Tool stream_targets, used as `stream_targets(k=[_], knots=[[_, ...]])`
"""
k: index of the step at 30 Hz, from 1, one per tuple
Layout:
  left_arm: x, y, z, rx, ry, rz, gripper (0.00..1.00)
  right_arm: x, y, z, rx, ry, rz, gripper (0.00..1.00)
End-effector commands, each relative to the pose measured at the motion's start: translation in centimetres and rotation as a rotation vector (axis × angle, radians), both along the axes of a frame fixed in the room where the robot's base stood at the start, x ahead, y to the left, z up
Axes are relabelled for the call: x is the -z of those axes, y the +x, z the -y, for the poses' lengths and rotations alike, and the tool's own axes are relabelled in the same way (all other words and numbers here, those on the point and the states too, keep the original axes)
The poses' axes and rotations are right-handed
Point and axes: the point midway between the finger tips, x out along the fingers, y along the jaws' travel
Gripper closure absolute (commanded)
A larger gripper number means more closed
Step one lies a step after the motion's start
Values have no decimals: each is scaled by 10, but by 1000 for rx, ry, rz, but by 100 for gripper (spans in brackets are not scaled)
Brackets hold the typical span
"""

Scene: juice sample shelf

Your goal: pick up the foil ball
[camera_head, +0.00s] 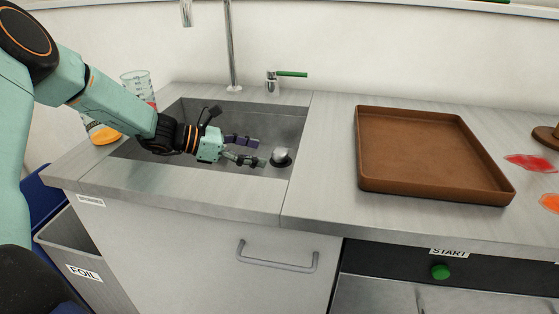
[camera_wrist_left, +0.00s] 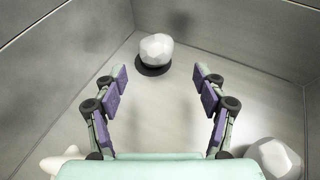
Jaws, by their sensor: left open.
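A pale grey, faceted ball that looks like the foil ball (camera_head: 281,155) lies in the sink, to the right of my left gripper in the head view. In the left wrist view this foil ball (camera_wrist_left: 156,49) sits near the far corner on a dark round patch, which may be the drain or shadow. My left gripper (camera_head: 261,153) reaches down into the sink with its fingers spread and empty. In the left wrist view the left gripper (camera_wrist_left: 160,77) points at the ball, which is beyond the fingertips and untouched. My right gripper is not in view.
The sink walls (camera_wrist_left: 240,38) surround my left gripper. A second pale faceted lump (camera_wrist_left: 273,158) lies at lower right and a whitish piece (camera_wrist_left: 60,161) at lower left. A brown tray (camera_head: 430,150) stands on the counter. A bin labelled FOIL (camera_head: 85,255) stands below left.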

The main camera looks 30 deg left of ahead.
Motion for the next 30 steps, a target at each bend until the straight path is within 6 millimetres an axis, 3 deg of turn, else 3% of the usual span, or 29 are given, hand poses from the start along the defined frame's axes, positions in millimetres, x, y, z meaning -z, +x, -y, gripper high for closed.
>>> stream_targets(k=[15,25,30], knots=[[22,44,39,4,5,-2,29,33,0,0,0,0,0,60],[22,48,43,2,2,-2,29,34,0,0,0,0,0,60],[22,48,43,3,3,-1,42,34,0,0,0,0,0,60]])
